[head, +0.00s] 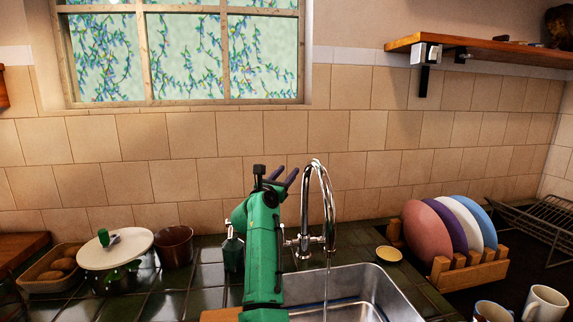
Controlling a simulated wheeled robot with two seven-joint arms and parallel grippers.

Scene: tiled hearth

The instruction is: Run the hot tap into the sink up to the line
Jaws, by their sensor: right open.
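A chrome tap (331,205) with a tall curved spout stands behind the steel sink (385,287). A thin stream of water (326,290) falls from the spout into the sink. A small handle (291,242) shows at the left of the tap's base, close beside my arm; which side is hot I cannot tell. My right gripper (288,173) is open and empty, raised left of the spout in front of the tiles and apart from the tap. My green right arm hides the sink's left part. The fill line and water level are not clear. My left gripper is out of view.
Left on the dark tiled counter are a lidded pot (115,249), a brown cup (174,246) and a dish of brown rounded items (55,268). Right are a yellow round lid (388,254), a wooden rack of plates (470,268) and mugs (545,303). A shelf (490,50) juts out above.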

